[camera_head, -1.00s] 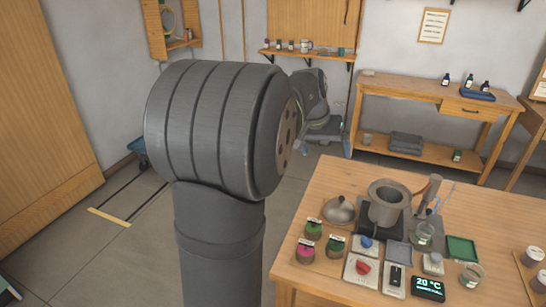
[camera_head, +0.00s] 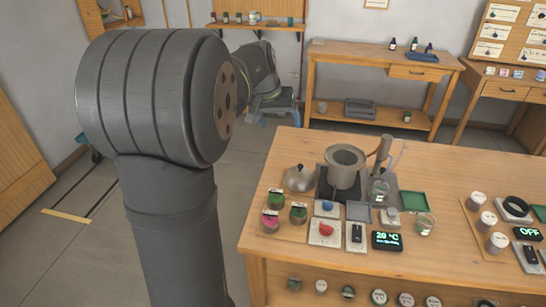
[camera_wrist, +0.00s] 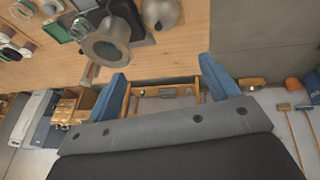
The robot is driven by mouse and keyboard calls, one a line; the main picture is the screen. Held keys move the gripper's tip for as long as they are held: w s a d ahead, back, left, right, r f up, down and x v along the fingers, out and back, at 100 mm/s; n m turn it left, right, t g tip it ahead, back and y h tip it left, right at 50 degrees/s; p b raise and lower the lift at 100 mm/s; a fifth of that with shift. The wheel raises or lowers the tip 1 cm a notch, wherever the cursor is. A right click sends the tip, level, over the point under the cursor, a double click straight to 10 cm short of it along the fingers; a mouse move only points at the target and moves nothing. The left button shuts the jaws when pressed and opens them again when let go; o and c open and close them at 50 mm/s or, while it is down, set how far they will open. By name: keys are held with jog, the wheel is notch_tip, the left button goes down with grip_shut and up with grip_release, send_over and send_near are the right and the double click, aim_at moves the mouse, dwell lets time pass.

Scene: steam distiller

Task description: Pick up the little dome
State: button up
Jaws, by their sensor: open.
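The little dome (camera_head: 298,179) is a grey metal lid-like dome with a small knob on top. It sits on the wooden table, left of the grey metal pot (camera_head: 344,166). In the wrist view the dome (camera_wrist: 160,12) shows at the top edge, partly cut off, beside the pot (camera_wrist: 106,46). My gripper (camera_wrist: 164,82) has its two blue fingers wide apart with nothing between them. It is apart from the dome, which lies beyond the fingertips. In the head view my arm's large grey joint fills the left side, and the fingers are not clear.
An upright burner-like post (camera_head: 383,150) stands right of the pot.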

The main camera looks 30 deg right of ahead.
jog(key=w+d+f+n+t, duration=0.15)
jog(key=d+f, duration=0.35)
jog(key=f, duration=0.5)
send_over(293, 177)
jog(key=shift+n, duration=0.25)
notch_tip(293, 177, down, 11)
jog(key=shift+r, duration=0.1)
jog(key=shift+s+d+x, duration=0.1)
jog(key=shift+d+x, duration=0.05)
jog(key=shift+x, duration=1.2)
jog(key=shift+s+d+x, duration=0.1)
jog(key=shift+x, duration=1.25)
